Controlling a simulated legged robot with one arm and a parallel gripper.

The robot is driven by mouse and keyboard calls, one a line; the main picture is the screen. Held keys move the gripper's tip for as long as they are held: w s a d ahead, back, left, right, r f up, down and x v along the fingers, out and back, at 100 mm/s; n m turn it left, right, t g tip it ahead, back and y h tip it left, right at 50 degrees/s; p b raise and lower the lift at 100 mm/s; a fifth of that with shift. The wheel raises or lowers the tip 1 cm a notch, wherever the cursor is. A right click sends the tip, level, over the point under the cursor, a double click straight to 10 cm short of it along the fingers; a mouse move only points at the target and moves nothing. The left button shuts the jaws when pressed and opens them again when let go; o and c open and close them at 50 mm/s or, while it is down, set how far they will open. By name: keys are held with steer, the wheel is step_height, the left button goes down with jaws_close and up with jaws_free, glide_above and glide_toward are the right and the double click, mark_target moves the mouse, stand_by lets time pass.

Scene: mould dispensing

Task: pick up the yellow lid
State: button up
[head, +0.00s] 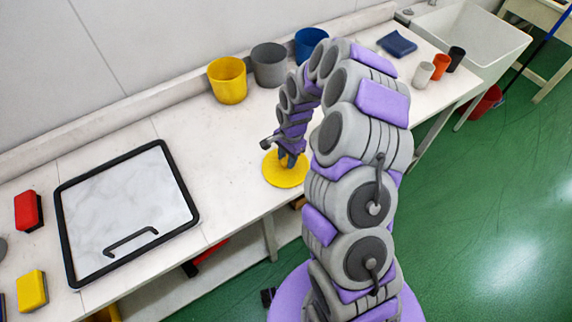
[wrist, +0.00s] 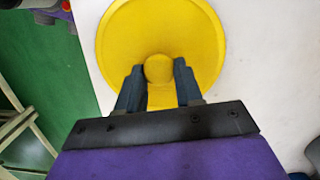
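The yellow lid (head: 284,172) is a round disc lying on the white counter near its front edge. In the wrist view the lid (wrist: 120,40) shows a round knob (wrist: 159,68) at its middle. My gripper (head: 288,158) is over the lid, pointing down. In the wrist view my gripper (wrist: 158,70) has its two dark fingers on either side of the knob, with small gaps visible beside it. The fingers are apart, and I cannot tell how high the tips are above the disc.
Yellow (head: 228,82), grey (head: 269,66) and blue (head: 310,45) cups stand behind the lid. A black-framed panel (head: 180,181) with a handle lies left. Small cups (head: 441,66), a blue cloth (head: 397,44) and a sink (head: 470,38) are right. The counter between panel and lid is clear.

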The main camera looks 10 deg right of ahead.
steer(key=shift+a, duration=0.1)
steer(key=c, duration=0.3)
steer(key=shift+a, duration=0.5)
steer(key=shift+c, duration=1)
steer(key=shift+d+r, duration=0.1)
